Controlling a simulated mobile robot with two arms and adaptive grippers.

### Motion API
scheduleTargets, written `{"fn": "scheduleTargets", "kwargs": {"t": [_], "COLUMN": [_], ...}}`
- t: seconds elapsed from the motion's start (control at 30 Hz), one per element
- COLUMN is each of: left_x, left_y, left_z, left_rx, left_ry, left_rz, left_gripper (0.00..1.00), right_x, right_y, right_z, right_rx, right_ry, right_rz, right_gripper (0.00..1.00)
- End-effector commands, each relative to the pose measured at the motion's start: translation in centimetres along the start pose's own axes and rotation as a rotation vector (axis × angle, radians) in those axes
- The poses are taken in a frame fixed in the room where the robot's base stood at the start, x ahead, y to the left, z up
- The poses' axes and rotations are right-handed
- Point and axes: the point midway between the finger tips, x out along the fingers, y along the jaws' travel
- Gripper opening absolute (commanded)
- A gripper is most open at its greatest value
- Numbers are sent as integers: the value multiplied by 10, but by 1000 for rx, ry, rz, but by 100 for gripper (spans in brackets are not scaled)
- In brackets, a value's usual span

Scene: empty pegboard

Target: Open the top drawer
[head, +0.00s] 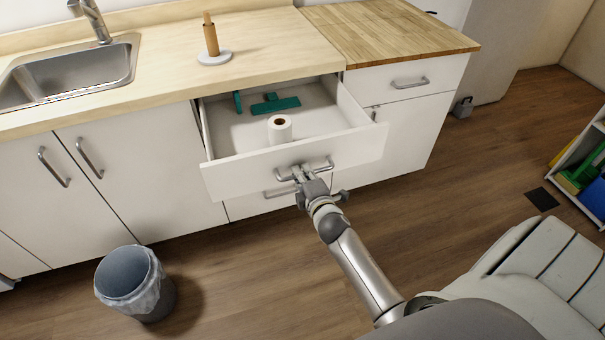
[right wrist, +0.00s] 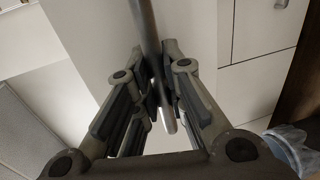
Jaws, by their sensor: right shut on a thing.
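The top drawer (head: 240,176) of the middle cabinet is pulled well out, and its inside shows. A white paper roll (head: 279,128) and green items (head: 274,104) lie in it. My right gripper (head: 302,172) is at the bar handle (head: 322,167) on the drawer's front. It is shut on the handle. In the right wrist view the handle (right wrist: 144,25) runs between the fingers (right wrist: 158,85). My left gripper is not in view.
A sink (head: 75,72) and a paper towel holder (head: 213,55) are on the counter above. A lined bin (head: 135,283) stands on the floor at the lower left. Another closed drawer (head: 385,83) is to the right. The floor in front of the drawer is clear apart from my arm.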

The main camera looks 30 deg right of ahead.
Motion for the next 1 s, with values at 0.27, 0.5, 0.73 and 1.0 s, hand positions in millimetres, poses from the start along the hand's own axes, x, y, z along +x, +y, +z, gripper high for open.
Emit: {"fn": "scheduleTargets", "kwargs": {"t": [0.27, 0.5, 0.73, 1.0], "left_x": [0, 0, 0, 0], "left_y": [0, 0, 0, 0], "left_z": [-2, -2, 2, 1], "left_rx": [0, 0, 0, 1], "left_ry": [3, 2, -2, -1], "left_rz": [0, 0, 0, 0], "left_gripper": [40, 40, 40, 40], "right_x": [0, 0, -10, -60], "right_y": [-1, 0, -1, -2], "right_z": [1, 0, 0, 0], "right_rx": [-1, -1, -1, 0], "right_ry": [-1, 0, 0, 0], "right_rz": [-1, 0, -1, -3], "right_gripper": [32, 34, 34, 34]}}
